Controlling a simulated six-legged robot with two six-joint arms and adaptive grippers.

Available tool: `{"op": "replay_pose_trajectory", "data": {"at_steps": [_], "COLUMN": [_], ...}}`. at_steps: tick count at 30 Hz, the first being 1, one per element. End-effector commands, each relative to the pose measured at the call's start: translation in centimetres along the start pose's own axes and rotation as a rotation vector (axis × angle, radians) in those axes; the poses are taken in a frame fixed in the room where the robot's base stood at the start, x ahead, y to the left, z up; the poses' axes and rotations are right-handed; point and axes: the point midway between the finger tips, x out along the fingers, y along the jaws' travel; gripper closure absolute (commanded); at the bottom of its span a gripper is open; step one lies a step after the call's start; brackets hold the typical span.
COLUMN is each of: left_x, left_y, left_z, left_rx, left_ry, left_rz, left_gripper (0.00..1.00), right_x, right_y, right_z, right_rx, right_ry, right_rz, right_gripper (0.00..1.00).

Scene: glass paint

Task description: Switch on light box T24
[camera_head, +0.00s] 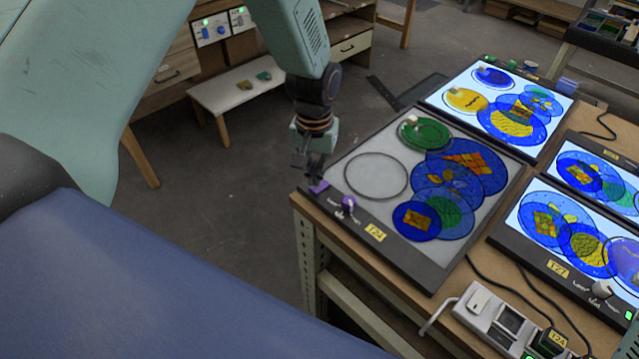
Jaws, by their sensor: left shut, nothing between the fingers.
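Light box T24 (462,258) lies on the near end of the wooden bench, with a yellow T24 label (375,233) on its front edge. Its panel is grey and unlit, while neighbouring boxes glow white. Blue, green and yellow patterned glass discs (455,185) overlap on it, beside an empty black ring outline (375,176). My left gripper (314,180) is shut and points down at that corner, left of the knob. My right gripper is out of view.
A lit box (568,99) lies behind T24, and lit box T27 (508,240) lies to the right. A power strip (494,312) with cables sits on the bench at the front right. A low white stool (237,88) stands on open floor at the back left.

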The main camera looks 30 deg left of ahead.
Motion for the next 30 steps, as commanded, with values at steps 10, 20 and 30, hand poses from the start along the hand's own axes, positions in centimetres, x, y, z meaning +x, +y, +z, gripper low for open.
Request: {"op": "replay_pose_trajectory", "data": {"at_steps": [10,20,30], "left_x": [0.0,0.35,0.79], "left_y": [0.0,0.0,0.0], "left_z": [0.0,0.01,0.01], "left_rx": [0.0,0.0,0.0], "left_ry": [0.0,0.0,0.0], "left_rz": [0.0,0.0,0.0], "left_gripper": [1.0,1.0,1.0], "right_x": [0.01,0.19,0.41], "right_y": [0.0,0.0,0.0], "right_z": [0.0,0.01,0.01], "right_rx": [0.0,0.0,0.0], "right_ry": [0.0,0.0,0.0], "right_rz": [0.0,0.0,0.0], "right_gripper": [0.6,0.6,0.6]}}
